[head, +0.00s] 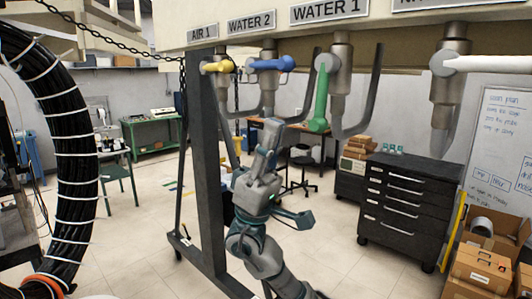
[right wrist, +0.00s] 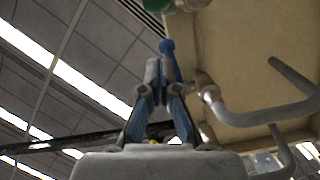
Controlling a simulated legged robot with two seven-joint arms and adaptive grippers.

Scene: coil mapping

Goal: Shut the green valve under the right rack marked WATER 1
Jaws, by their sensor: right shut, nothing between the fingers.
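The green valve handle (head: 320,100) hangs almost straight down from its grey fitting under the beam sign WATER 1 (head: 329,9). Part of the green valve (right wrist: 188,4) shows at the top edge of the right wrist view. My right gripper (head: 271,128) points upward, left of the green handle and below the blue handle, apart from the green one. In the right wrist view its fingers (right wrist: 155,72) are together with nothing between them. The blue valve handle (right wrist: 169,52) rises just beyond the fingertips there; I cannot tell whether they touch. My left gripper is not in view.
The blue handle (head: 272,63) under WATER 2, the yellow one (head: 217,67) under AIR 1 and a white one (head: 490,63) lie sideways. Grey curved pipes (head: 372,92) hang between valves. A dark post (head: 206,170) stands left of my arm. A black drawer cabinet (head: 408,205) is behind.

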